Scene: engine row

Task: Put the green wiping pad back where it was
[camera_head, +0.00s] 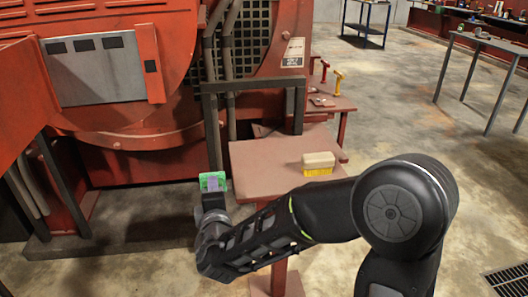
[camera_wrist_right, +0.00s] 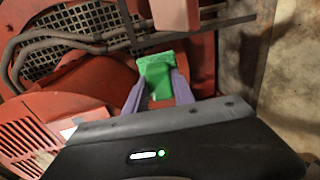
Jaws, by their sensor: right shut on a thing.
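The green wiping pad (camera_head: 213,181) is held in my right gripper (camera_head: 212,187), to the left of a small red-brown table (camera_head: 262,170) in the head view. In the right wrist view the green pad (camera_wrist_right: 157,75) sits between the two purple-grey fingers of the right gripper (camera_wrist_right: 156,85), which are shut on it. The pad appears to be off the table, in front of the red machine. Part of the pad is hidden by the fingers. My left gripper is not in view.
A brush-like block (camera_head: 318,163) with a cream top and yellow lower part stands on the table. The red machine (camera_head: 105,150) with pipes fills the left. A lower red shelf (camera_head: 330,103) holds red and yellow tools. Open concrete floor (camera_head: 400,110) lies to the right.

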